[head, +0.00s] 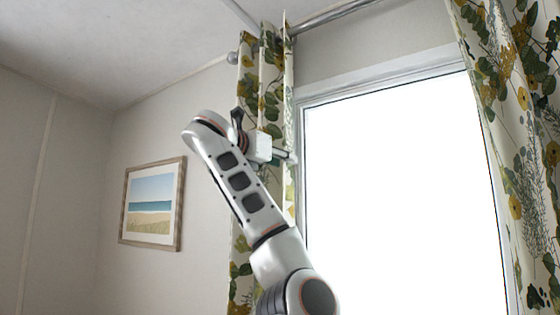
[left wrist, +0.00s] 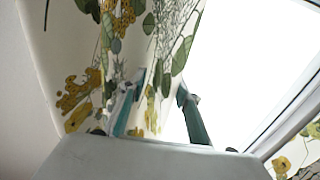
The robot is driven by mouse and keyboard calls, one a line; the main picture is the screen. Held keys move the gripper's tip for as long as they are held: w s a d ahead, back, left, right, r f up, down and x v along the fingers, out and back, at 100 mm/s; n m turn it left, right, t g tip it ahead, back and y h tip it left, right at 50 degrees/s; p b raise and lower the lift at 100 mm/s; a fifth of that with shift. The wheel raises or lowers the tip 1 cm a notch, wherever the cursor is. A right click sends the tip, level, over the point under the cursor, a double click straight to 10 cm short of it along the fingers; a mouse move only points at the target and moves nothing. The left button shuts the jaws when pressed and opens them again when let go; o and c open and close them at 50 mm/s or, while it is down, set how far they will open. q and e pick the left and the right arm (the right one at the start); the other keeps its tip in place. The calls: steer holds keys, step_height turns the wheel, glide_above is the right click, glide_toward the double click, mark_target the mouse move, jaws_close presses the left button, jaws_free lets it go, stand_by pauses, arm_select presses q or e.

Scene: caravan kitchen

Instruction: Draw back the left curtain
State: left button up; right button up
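The left curtain (head: 272,100), white with green leaves and yellow flowers, hangs in narrow bunched folds at the left side of the window. My left gripper (head: 288,157) is in front of it at mid-height, near its window-side edge. In the left wrist view, the two fingers of my left gripper (left wrist: 160,92) stand apart. The edge part of the curtain (left wrist: 165,50) lies between or just behind them; a firm hold does not show. My forearm hides part of the curtain's lower length. My right gripper is not in view.
The bright window (head: 400,180) lies right of the curtain, with a white frame. A metal rod (head: 335,14) runs above. The right curtain (head: 520,130) hangs at the far right. A framed beach picture (head: 152,204) hangs on the left wall.

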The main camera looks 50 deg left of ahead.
arm_select(q)
steer(key=shift+s, duration=0.1)
steer(key=v, duration=1.1)
steer(key=shift+s, duration=0.4)
